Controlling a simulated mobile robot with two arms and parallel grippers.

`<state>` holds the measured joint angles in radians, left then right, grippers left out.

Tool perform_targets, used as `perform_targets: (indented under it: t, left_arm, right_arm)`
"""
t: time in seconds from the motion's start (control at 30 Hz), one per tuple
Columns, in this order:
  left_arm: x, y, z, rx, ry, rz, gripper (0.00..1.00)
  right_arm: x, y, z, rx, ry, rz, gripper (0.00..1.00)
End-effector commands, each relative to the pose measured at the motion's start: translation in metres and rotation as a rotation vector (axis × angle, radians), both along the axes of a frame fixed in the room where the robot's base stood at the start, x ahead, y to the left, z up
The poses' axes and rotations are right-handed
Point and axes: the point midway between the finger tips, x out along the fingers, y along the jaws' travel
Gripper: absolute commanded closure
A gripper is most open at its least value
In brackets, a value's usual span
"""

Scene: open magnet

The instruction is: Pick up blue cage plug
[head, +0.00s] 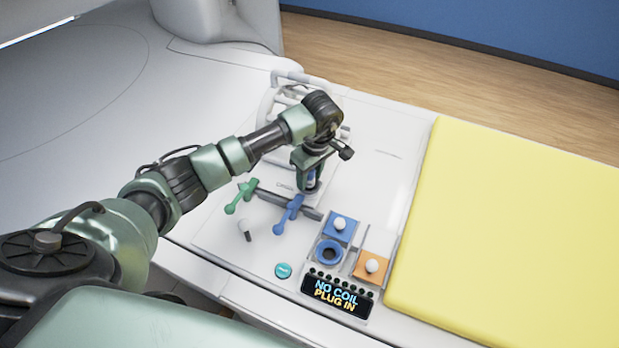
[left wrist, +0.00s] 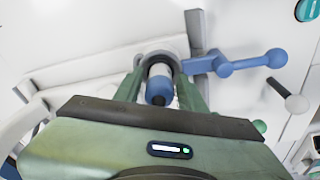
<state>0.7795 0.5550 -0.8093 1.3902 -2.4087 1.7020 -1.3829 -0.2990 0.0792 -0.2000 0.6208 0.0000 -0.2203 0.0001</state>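The blue cage plug, a short cylinder with a white band and a blue end, shows in the left wrist view (left wrist: 158,85) between my two green fingers. Its far end is at a grey ring-like holder; I cannot tell whether it sits in it. In the head view my left gripper (head: 311,182) points down over the plug, of which a little blue shows between the fingers. The fingers stand on both sides of the plug. Whether they touch it is not clear. My right gripper is not in view.
A blue lever (head: 290,212) and a green lever (head: 241,195) stand close to my left gripper. Nearby are a blue socket (head: 329,252), blue and orange pads with white knobs, a teal button (head: 283,270) and a display (head: 336,294) reading "NO COIL PLUG IN". A yellow pad (head: 500,230) lies right.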

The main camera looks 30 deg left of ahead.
Motion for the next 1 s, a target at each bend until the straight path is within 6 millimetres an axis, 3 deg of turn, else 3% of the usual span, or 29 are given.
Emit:
perform_targets:
  t: [0.03,0.1,0.13,0.47,0.63,0.77,1.0]
  left_arm:
    - [0.000,0.000,0.000,0.000,0.000,0.000,0.77]
    - [0.000,0.000,0.000,0.000,0.000,0.000,0.97]
    - [0.000,0.000,0.000,0.000,0.000,0.000,1.00]
    - [0.001,0.000,0.002,0.001,-0.001,0.001,1.00]
    - [0.002,0.001,0.013,0.000,-0.006,0.001,1.00]
    - [0.001,0.001,0.031,0.002,-0.006,-0.001,1.00]
    - [0.002,0.001,0.088,0.002,-0.008,0.000,1.00]
  right_arm:
    - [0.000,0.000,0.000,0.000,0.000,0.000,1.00]
    - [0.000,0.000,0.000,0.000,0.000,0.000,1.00]
    - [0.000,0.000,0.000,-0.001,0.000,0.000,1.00]
    - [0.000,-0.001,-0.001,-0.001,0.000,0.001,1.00]
    - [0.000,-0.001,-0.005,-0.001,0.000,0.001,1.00]
    - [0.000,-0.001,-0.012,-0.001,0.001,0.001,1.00]
    - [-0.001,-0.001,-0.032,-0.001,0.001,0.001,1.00]
